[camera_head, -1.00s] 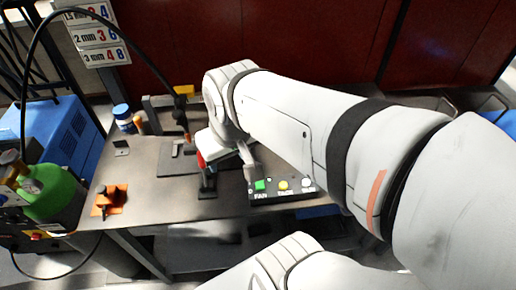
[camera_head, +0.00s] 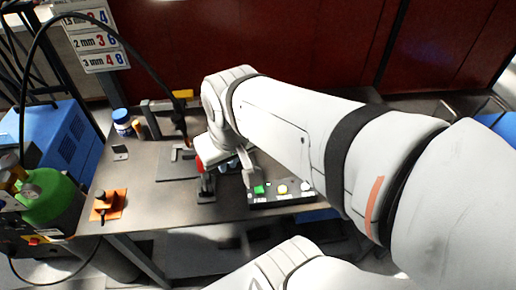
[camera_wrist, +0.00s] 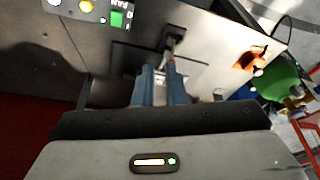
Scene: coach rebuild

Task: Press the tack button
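The black button box (camera_head: 270,201) sits at the right front of the grey workbench. It carries a green button (camera_head: 258,189) marked FAN, a yellow button (camera_head: 282,188) and a white button (camera_head: 305,186). The label under the yellow one is too small to read. In the wrist view the yellow button (camera_wrist: 86,6) and green button (camera_wrist: 117,19) show at the upper left, away from the fingers. My gripper (camera_wrist: 163,76) points down over the bench, with a narrow gap between its two bluish fingers and nothing clearly held. In the head view my wrist partly hides it.
A dark upright clamp (camera_head: 206,188) with a red part stands close left of my gripper. A green gas cylinder (camera_head: 45,195) stands beside the bench (camera_head: 150,190).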

